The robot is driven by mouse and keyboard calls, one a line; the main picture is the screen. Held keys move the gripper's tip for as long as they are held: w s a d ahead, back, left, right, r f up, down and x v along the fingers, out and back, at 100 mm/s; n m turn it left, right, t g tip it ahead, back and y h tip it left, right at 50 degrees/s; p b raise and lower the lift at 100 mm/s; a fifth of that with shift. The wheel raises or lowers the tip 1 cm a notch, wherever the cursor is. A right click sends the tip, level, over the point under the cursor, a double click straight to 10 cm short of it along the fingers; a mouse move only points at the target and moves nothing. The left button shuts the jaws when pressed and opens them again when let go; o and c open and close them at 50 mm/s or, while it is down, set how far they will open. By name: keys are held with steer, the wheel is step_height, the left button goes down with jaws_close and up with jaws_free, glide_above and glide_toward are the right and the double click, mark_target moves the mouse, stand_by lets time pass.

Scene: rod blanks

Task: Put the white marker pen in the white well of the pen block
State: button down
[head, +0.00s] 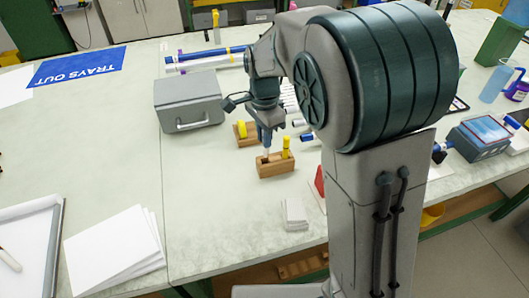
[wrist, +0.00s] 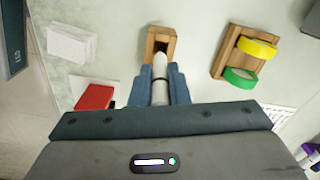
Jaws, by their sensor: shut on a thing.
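My gripper (head: 264,141) points down over the left part of the wooden pen block (head: 277,170). In the wrist view the gripper (wrist: 160,95) is shut on the white marker pen (wrist: 160,92), which has a dark band. The pen's far end overlaps the wooden pen block (wrist: 174,43), with a dark opening in view there. I cannot tell whether the pen's end is inside a well or just above it. A yellow pen (head: 285,143) stands upright in the block, right of the gripper. The well colours are not clear.
A wooden holder (wrist: 223,57) with yellow and green tape rolls stands beside the block. A white stack (head: 295,213) and a red object (wrist: 95,97) lie nearby. A grey metal box (head: 188,103) stands to the left. The table is clear left of the block.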

mark_target(264, 153)
steer(key=shift+f, duration=2.8)
steer(key=shift+f, duration=0.2)
steer(key=c, duration=1.4)
jaws_free()
steer(key=shift+r, duration=0.1)
step_height(264, 153, up, 12)
steer(key=shift+r+p, duration=0.15)
steer(key=shift+p, duration=0.2)
steer(key=s+d+n+t, duration=0.1)
steer(key=s+d+n, duration=0.3)
steer(key=s, duration=0.2)
steer(key=s+d+f+n, duration=0.1)
steer(key=s+d+n, duration=0.2)
steer(key=s+d, duration=0.2)
steer(key=s+d+f+n+t, duration=0.1)
steer(key=s+d+n, duration=0.3)
steer(key=s, duration=0.3)
steer(key=shift+s+d+f+n+t, duration=0.15)
steer(key=shift+s+d+n+t, duration=0.15)
steer(key=shift+d, duration=0.25)
